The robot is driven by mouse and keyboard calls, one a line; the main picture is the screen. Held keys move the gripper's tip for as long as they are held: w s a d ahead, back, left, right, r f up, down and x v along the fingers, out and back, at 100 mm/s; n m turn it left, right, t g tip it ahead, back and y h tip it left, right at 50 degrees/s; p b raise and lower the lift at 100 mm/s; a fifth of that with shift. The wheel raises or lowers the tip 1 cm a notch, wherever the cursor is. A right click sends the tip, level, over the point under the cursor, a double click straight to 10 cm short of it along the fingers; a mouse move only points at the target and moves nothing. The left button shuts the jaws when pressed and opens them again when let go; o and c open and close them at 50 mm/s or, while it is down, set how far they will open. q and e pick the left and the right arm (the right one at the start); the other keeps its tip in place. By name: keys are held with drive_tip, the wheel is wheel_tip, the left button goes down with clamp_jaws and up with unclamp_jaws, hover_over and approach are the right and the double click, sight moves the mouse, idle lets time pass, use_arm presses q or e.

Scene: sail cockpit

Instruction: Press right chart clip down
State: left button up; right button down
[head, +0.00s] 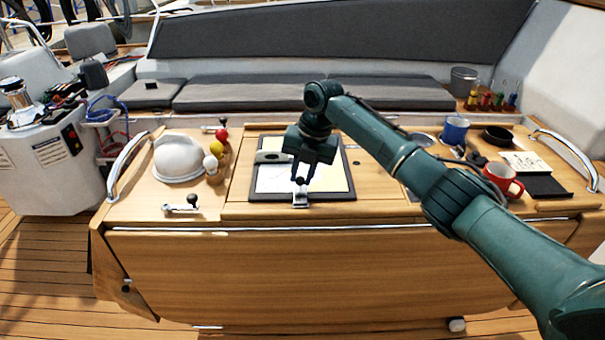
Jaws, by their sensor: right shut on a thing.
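A chart (330,178) lies on a dark-edged board (349,193) in the middle of the wooden table. A silver clip (300,201) with a dark knob sits at the board's front edge. My right gripper (301,181) reaches down over the chart from the right, its fingers shut on the clip's knob. The fingers partly hide the knob, and I cannot tell how far down the clip is. Another (217,127) is farther back. My left gripper is out of view.
A white cap-shaped object (178,158) and red, yellow and pale knobs (217,148) stand left of the board. A blue mug (455,130), a red mug (503,179) and a black tray (545,187) are at the right. Steel rails (125,165) edge the table.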

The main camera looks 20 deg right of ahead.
drive_tip(key=shift+w+d+f+g+b, duration=0.15)
drive_tip(key=shift+w+f+g+b, duration=0.1)
drive_tip(key=shift+w+g+b, duration=0.3)
drive_tip(key=shift+w+d+f+b, duration=0.15)
drive_tip(key=shift+w+b, duration=0.1)
drive_tip(key=shift+b, duration=0.65)
drive_tip(key=shift+g+y+b, duration=0.3)
drive_tip(key=shift+g+b, duration=0.05)
drive_tip(key=shift+b, duration=0.4)
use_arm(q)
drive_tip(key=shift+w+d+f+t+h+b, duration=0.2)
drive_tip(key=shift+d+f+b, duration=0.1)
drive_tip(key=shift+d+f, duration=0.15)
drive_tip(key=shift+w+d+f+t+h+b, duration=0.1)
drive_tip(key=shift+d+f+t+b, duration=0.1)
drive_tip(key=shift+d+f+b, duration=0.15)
use_arm(e)
drive_tip(key=shift+s+f+g, duration=0.15)
drive_tip(key=shift+f+g, duration=0.1)
drive_tip(key=shift+g, duration=0.15)
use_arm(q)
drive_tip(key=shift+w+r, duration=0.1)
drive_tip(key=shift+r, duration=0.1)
use_arm(e)
drive_tip(key=shift+s+f, duration=0.15)
